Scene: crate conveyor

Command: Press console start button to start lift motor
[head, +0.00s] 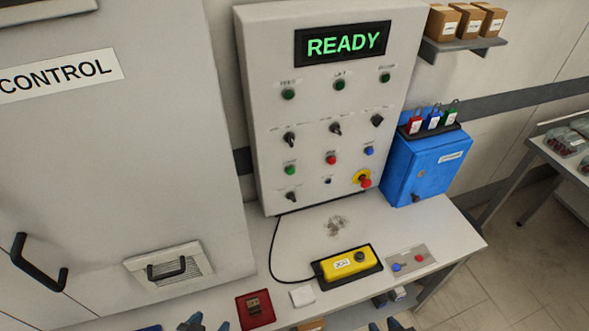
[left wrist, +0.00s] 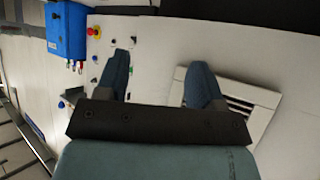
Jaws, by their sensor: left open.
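The grey console (head: 325,110) stands upright on the bench with a lit green READY display (head: 343,44). Its face carries green round lamps or buttons along the top, dark knobs in the middle, and below them a green button (head: 290,170), a red button (head: 331,160) and a blue button (head: 369,151). The labels are too small to read. My left gripper (head: 207,325) is open at the bottom edge, well short of the console; its spread, empty fingers also show in the left wrist view (left wrist: 161,80). My right gripper (head: 387,327) barely shows at the bottom edge, fingertips apart.
A red emergency knob (head: 365,181) sticks out at the console's lower right. A blue box (head: 425,165) with padlocks stands beside it. A yellow pendant (head: 347,264) with a cable lies on the bench, near a red item (head: 256,309). A grey cabinet (head: 110,180) fills the left.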

